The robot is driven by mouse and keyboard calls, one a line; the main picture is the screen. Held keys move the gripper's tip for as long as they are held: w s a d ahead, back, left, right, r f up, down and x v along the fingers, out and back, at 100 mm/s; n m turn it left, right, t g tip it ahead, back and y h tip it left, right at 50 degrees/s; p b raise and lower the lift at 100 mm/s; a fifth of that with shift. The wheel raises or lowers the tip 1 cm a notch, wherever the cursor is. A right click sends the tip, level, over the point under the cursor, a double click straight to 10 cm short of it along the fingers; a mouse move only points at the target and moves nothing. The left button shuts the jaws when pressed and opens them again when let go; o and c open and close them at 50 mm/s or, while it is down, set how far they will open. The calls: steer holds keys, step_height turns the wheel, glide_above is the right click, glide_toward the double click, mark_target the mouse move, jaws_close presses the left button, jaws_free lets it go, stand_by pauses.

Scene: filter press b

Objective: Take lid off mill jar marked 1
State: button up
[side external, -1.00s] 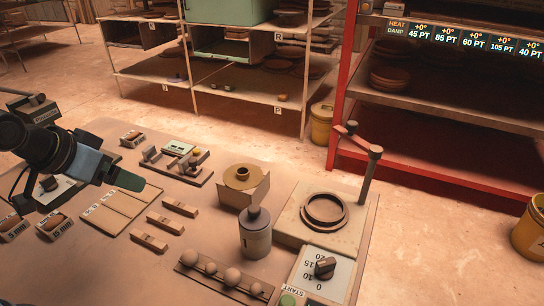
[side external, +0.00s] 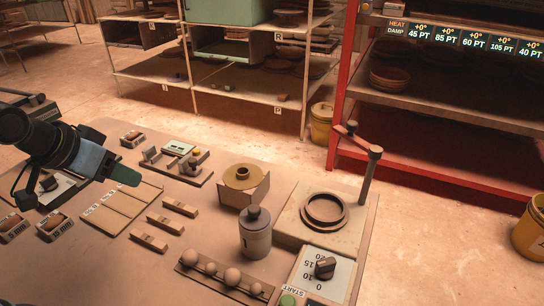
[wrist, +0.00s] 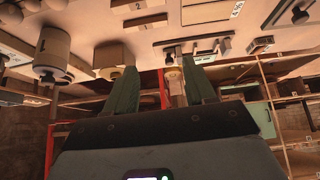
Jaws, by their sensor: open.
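The mill jar marked 1 (side external: 256,241) is a pale grey cylinder standing upright at the front of the bench. Its darker grey lid (side external: 253,215), with a short knob, sits on top. The wrist view is upside down; a pale jar (wrist: 52,45) with a dark lid hangs at its upper left, its mark too small to read for sure. My gripper (side external: 127,177) is over the left part of the bench, well left of the jar and apart from it. Its two green fingers (wrist: 158,80) are spread in the wrist view, with nothing held between them.
A square block with a brown-yellow ring piece (side external: 243,177) stands behind the jar. A plinth with a round ring (side external: 325,210) and upright post is to its right, near a dial (side external: 325,267). A rack of balls (side external: 228,278) lies in front. Small wooden blocks (side external: 165,221) lie left.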

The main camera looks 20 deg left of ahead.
steer(key=w+d+r+n+g, duration=0.1)
steer(key=w+d+r+g, duration=0.35)
steer(key=d, duration=0.65)
steer(key=n+g, duration=0.1)
glide_toward(254, 208)
steer(key=shift+w+d+f, duration=0.1)
steer(key=shift+w+f, duration=0.1)
steer(key=shift+f, duration=1.2)
steer(key=shift+w+f, duration=0.2)
steer(key=shift+f, duration=1.25)
steer(key=shift+w+d+f, duration=0.1)
steer(key=shift+w+f, duration=0.1)
steer(key=shift+f, duration=1.2)
jaws_close()
